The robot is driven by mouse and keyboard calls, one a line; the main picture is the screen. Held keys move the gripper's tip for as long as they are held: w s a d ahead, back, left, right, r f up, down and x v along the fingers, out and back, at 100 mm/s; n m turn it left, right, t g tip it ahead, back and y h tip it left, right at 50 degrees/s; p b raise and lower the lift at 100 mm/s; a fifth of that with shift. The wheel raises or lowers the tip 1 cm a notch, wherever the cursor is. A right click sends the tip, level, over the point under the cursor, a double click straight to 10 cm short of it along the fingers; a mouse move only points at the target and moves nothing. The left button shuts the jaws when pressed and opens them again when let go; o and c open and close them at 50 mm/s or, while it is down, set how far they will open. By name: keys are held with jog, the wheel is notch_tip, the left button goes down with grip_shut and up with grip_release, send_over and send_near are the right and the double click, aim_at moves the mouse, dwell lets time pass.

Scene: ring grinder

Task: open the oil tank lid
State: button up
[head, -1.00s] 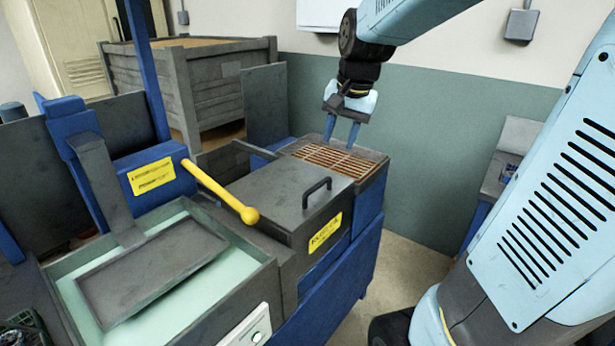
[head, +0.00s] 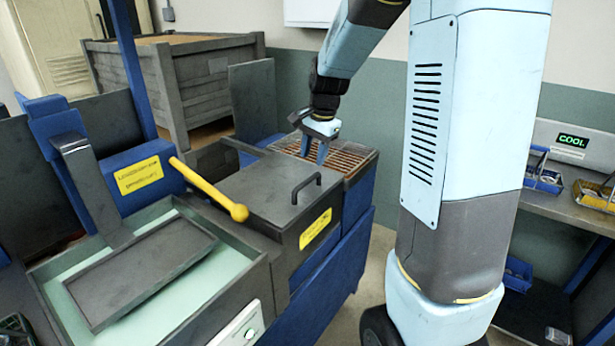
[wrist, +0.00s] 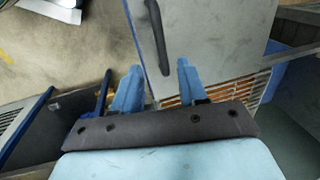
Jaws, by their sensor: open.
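The oil tank lid (head: 268,190) is a flat dark grey plate, lying shut on the tank in the middle of the head view. It carries a dark bar handle (head: 306,187) near its front right edge. In the wrist view the lid (wrist: 208,35) fills the upper middle, with the handle (wrist: 157,38) near its left edge. My gripper (head: 314,150) is over the far grate, behind and apart from the handle. In the wrist view my gripper (wrist: 158,80) has its two blue fingers apart, with nothing between them, short of the handle.
A brown slatted grate (head: 335,156) adjoins the lid's far side. A yellow lever (head: 210,190) reaches to the lid's left edge. A tray (head: 140,270) sits in the green-lined basin at left. A bench (head: 570,215) with small bins stands at right.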

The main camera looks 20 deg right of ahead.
aim_at(308, 180)
jog(key=f, duration=0.2)
jog(key=w+f, duration=0.1)
jog(key=f, duration=0.2)
jog(key=a+f, duration=0.1)
jog(key=f, duration=0.2)
jog(key=shift+w, duration=0.15)
grip_shut()
dwell(0.4)
